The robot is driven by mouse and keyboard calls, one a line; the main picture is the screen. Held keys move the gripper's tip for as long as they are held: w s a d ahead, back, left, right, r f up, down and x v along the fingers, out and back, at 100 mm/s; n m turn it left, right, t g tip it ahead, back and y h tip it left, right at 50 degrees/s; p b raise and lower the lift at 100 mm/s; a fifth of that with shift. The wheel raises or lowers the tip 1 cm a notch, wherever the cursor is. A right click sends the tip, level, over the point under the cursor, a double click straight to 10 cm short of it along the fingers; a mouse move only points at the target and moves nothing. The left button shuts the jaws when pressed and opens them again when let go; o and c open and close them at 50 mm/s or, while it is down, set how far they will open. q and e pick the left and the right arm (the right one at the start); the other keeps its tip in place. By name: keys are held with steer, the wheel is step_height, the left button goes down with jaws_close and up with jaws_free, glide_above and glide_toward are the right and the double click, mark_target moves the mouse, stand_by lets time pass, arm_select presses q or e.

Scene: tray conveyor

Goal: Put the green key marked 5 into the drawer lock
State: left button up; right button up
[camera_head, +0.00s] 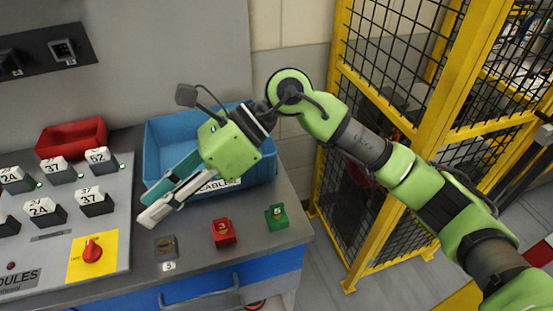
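The green key marked 5 (276,217) rests on the right end of the grey counter, near its front edge. The drawer lock appears to be the dark grey square block (166,247) at the counter's front edge, with a small label 5 (168,266) below it. My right gripper (149,208) reaches down to the left over the blue bin's front corner. My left gripper is not in view.
A red key marked 3 (223,231) sits between lock and green key. A blue bin (263,168) stands behind. A panel with labelled modules and a red knob (92,250) is at left. A drawer handle (203,298) is below; a yellow fence (327,130) stands right.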

steer(key=w+d+f+n+t+h, duration=0.1)
steer(key=w+d+f+t+h, duration=0.1)
steer(key=w+d+h, duration=0.15)
steer(key=w+d+f+n+t+h, duration=0.1)
steer(key=w+d+f+h, duration=0.15)
steer(key=d, duration=0.25)
steer(key=t+h, duration=0.3)
steer(key=h, duration=0.2)
glide_above(277, 204)
step_height(277, 204, down, 11)
steer(key=p, duration=0.3)
steer(key=shift+s+r, duration=0.1)
steer(key=shift+r, duration=0.1)
steer(key=shift+f+p, duration=0.35)
steer(key=shift+f, duration=0.5)
jaws_close()
steer(key=shift+r, duration=0.4)
steer(key=shift+r+p, duration=0.35)
steer(key=shift+r, duration=1.05)
